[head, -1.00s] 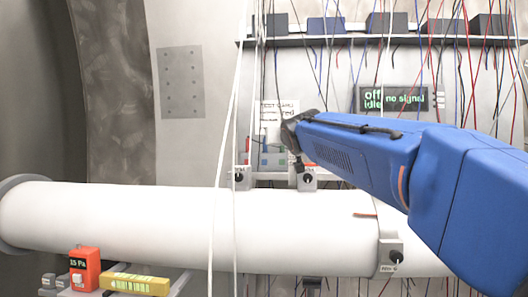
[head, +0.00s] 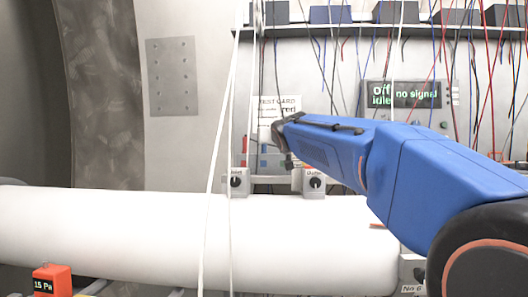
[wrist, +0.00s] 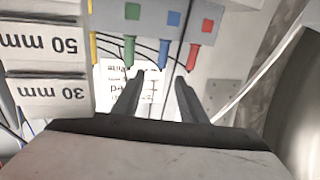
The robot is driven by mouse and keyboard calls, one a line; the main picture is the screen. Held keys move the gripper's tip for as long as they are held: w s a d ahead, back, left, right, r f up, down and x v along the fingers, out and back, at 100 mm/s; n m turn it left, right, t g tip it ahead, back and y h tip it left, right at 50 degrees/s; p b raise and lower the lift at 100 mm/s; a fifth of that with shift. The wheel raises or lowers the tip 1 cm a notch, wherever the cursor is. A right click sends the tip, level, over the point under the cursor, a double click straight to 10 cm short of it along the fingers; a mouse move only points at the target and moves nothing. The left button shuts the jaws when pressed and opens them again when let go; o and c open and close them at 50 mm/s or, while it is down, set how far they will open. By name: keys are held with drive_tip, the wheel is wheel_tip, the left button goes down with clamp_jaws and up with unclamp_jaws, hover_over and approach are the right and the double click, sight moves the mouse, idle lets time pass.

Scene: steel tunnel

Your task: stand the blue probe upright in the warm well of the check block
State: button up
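In the wrist view the blue probe (wrist: 167,47) is one of several coloured probes hanging from a grey holder (wrist: 205,8) with matching coloured squares. It lies between the green probe (wrist: 130,50) and the red probe (wrist: 193,55). My gripper (wrist: 161,82) is open and empty, its two dark fingers apart and pointing towards the probes, with the blue probe in the gap's line but not visibly touched. In the head view my gripper (head: 283,138) is near the back wall, partly hidden by my arm. I cannot make out the check block or its warm well.
A white pipe (head: 130,235) crosses in front, with two knobbed grey fittings (head: 314,183) on top. White cables (head: 215,150) hang before it. White blocks marked 50 mm (wrist: 40,45) and 30 mm (wrist: 50,92) stand beside the probes. A display (head: 408,94) reads "no signal".

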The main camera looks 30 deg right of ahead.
hover_over(264, 152)
drive_tip(key=s, duration=0.4)
drive_tip(key=shift+a+f+x, duration=0.1)
drive_tip(key=shift+a+x, duration=0.05)
drive_tip(key=shift+x, duration=0.7)
drive_tip(key=shift+a+f+x, duration=0.1)
drive_tip(key=shift+a+x, duration=0.05)
drive_tip(key=shift+x, duration=0.65)
drive_tip(key=shift+a+f+x, duration=0.1)
drive_tip(key=shift+a+x, duration=0.05)
drive_tip(key=shift+x, duration=0.7)
drive_tip(key=shift+w, duration=0.15)
drive_tip(key=shift+c, duration=0.5)
clamp_jaws()
